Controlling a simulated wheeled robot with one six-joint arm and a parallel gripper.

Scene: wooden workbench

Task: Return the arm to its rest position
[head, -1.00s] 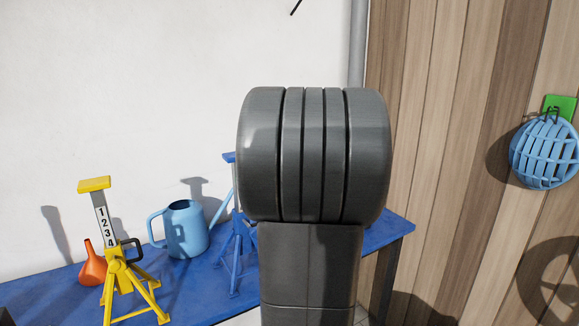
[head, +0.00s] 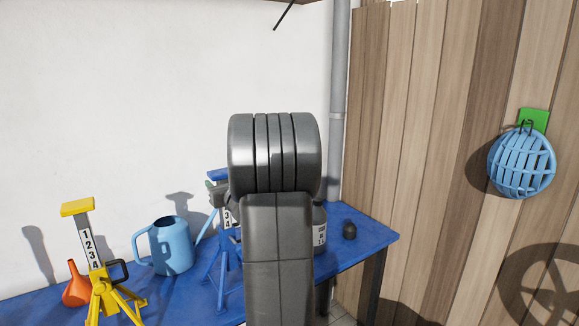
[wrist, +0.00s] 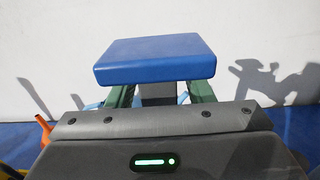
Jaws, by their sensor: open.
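In the wrist view my gripper (wrist: 160,94) is open. Its two green fingers stand on either side of the grey post of the blue jack stand (wrist: 155,62). The stand's flat blue top covers part of the fingers, so I cannot tell whether they touch the post. In the head view my dark grey arm rises in the middle and hides most of the gripper. The blue jack stand (head: 218,262) stands upright on the bench, left of my arm and partly behind it.
The blue bench (head: 365,250) holds an orange funnel (head: 76,287), a yellow jack stand (head: 103,295), a blue watering can (head: 172,246), a grey labelled canister (head: 320,228) half behind my arm, and a small dark object (head: 349,230). A blue caged lamp (head: 522,162) hangs on the wood wall.

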